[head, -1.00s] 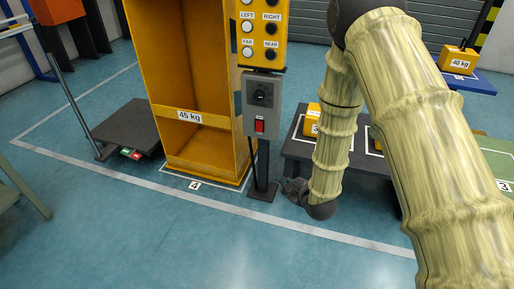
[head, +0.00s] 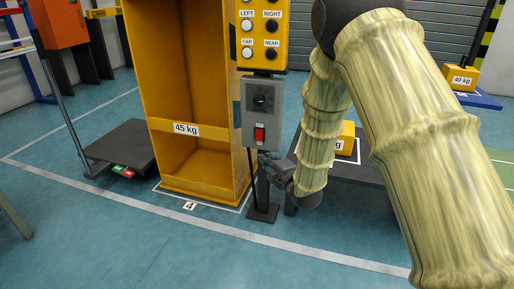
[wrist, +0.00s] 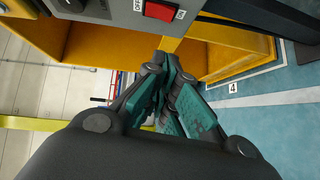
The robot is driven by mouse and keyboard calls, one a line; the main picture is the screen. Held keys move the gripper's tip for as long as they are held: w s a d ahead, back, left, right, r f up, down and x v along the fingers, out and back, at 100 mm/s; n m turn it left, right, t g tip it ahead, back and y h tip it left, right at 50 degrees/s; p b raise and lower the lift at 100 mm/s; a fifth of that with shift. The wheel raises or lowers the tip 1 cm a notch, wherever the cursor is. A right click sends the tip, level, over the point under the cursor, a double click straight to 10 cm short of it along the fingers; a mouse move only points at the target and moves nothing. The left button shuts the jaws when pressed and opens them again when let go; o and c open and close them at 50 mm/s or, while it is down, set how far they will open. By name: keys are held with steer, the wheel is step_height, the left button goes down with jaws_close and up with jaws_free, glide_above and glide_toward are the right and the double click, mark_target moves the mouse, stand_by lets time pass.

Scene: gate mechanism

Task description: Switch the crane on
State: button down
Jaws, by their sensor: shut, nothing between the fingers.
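A grey control box (head: 262,113) is mounted on a post under a yellow button panel (head: 259,32). It carries a red rocker switch (head: 259,134) and a dark round part above it. In the wrist view the red switch (wrist: 160,11) is at the top edge, between the labels OFF and ON; which way it is set I cannot tell. My gripper (head: 268,158) is just below and right of the box's lower end, beside the post. In the wrist view my gripper (wrist: 172,66) is shut and empty, with teal pads, apart from the switch.
A tall open yellow crate (head: 186,129) labelled 45 kg stands left of the post, by floor mark 4. A dark platform (head: 120,146) with red and green pedals is farther left. A low dark table (head: 355,172) with a yellow weight stands right. The front floor is clear.

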mark_target(259, 135)
steer(key=shift+w+d+b+x, duration=0.2)
steer(key=shift+d+b+x, duration=0.2)
steer(key=shift+b+x, duration=1.3)
steer(key=shift+w+d+b+x, duration=0.2)
steer(key=shift+d+b+x, duration=0.35)
steer(key=shift+x, duration=2.05)
steer(key=shift+w+d+b+x, duration=0.25)
steer(key=shift+b+x, duration=1.05)
steer(key=shift+x, duration=0.85)
steer(key=shift+d+f, duration=0.1)
steer(key=shift+f, duration=0.05)
